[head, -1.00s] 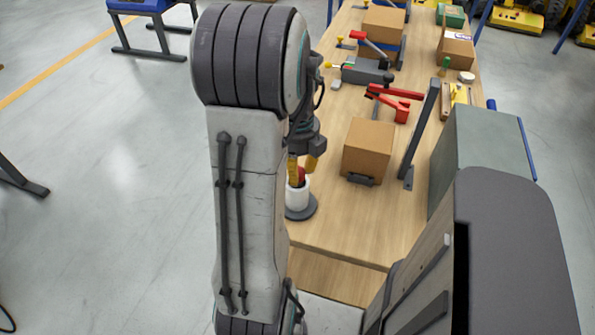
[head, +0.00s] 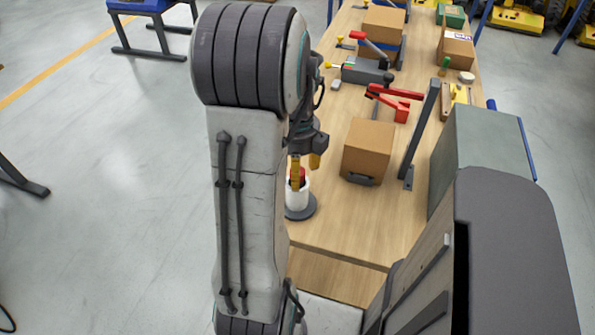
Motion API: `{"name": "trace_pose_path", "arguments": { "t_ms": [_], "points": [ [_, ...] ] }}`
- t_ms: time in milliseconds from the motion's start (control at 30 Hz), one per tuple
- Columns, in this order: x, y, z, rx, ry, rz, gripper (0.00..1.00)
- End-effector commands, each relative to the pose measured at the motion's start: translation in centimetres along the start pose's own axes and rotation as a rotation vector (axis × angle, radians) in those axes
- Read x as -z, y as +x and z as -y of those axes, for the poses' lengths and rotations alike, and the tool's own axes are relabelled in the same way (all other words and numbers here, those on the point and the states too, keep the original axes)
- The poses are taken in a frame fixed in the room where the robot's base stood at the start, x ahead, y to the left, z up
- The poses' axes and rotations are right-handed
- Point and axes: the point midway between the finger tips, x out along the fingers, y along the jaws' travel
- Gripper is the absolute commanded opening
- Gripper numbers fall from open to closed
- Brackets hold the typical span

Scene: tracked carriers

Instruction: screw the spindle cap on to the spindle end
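The spindle cap is red (head: 302,173) and sits at the top of a white cylinder (head: 298,198) on a round dark base (head: 300,213), near the table's left edge. The spindle end is not visible; the cap and my fingers cover that spot. My gripper (head: 305,170) points down over the cap with two yellow fingertips. One finger stands in front of the cap and hides part of it; the other is to the right and a little higher. Whether they touch the cap cannot be told. My arm hides the area to the left.
A cardboard box (head: 368,150) stands right of the cylinder, with a dark upright post (head: 420,130) beside it. A red-handled clamp (head: 395,100) and more boxes lie farther back. The wooden table's front (head: 345,235) is bare.

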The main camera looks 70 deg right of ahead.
Motion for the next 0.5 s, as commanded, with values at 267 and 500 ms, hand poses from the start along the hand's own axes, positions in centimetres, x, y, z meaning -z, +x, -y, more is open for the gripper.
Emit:
{"name": "trace_pose_path", "arguments": {
  "t_ms": [267, 500],
  "points": [
    [0.0, -0.01, 0.0, 0.001, -0.333, 0.001, 0.58],
    [0.0, -0.01, 0.0, 0.001, -0.584, 0.001, 0.58]
  ]
}}
